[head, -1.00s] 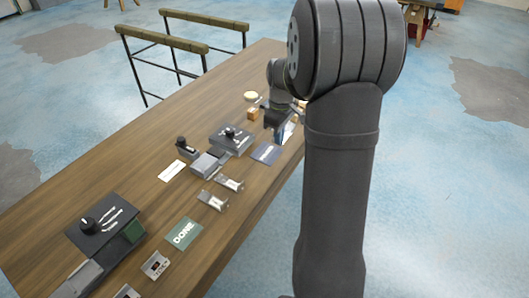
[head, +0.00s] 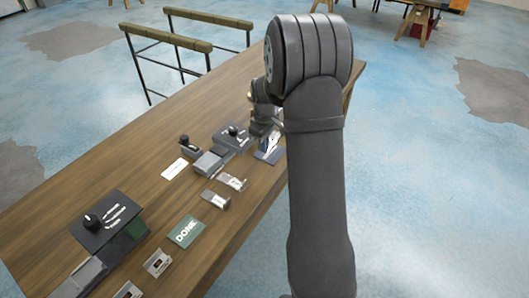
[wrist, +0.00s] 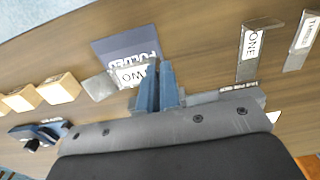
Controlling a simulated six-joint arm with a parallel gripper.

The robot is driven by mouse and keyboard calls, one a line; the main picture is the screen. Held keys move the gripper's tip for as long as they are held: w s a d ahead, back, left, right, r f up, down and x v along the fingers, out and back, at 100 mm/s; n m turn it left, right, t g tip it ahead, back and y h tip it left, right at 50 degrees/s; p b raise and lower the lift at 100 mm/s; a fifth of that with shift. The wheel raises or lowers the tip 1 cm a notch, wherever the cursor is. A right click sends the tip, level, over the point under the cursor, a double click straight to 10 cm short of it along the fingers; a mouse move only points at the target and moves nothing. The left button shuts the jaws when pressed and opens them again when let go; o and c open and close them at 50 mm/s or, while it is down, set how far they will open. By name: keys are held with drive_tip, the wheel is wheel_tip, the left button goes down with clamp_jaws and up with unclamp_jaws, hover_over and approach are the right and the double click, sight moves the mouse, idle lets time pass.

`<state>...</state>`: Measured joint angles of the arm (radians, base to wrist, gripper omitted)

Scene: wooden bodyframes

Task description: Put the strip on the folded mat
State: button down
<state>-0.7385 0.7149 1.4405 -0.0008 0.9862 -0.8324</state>
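The folded mat (wrist: 112,50) is a dark blue flat rectangle with pale lettering, partly hidden by the strip; in the head view it (head: 277,157) lies near the right table edge. The metal strip labelled TWO (wrist: 128,76) is at my fingers and overlaps the mat's near edge in the wrist view. Its far end passes behind the fingers. My gripper (wrist: 159,88) has blue fingers close together and looks shut on this strip, over the mat. In the head view my gripper (head: 268,138) is partly behind my arm. I cannot tell whether the strip touches the mat.
Metal strips labelled ONE (wrist: 250,50) and another (wrist: 303,42) lie to the right. Wooden blocks (wrist: 60,88) stand to the left. A grey box with a knob (head: 230,138) stands beside the mat. A green DONE card (head: 186,231) lies nearer.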

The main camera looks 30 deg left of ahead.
drive_tip(key=shift+f, duration=1.95)
drive_tip(key=shift+f, duration=0.15)
drive_tip(key=c, duration=1.6)
unclamp_jaws()
drive_tip(key=shift+c, duration=0.2)
wheel_tip(320, 180, up, 12)
drive_tip(key=shift+r, duration=0.15)
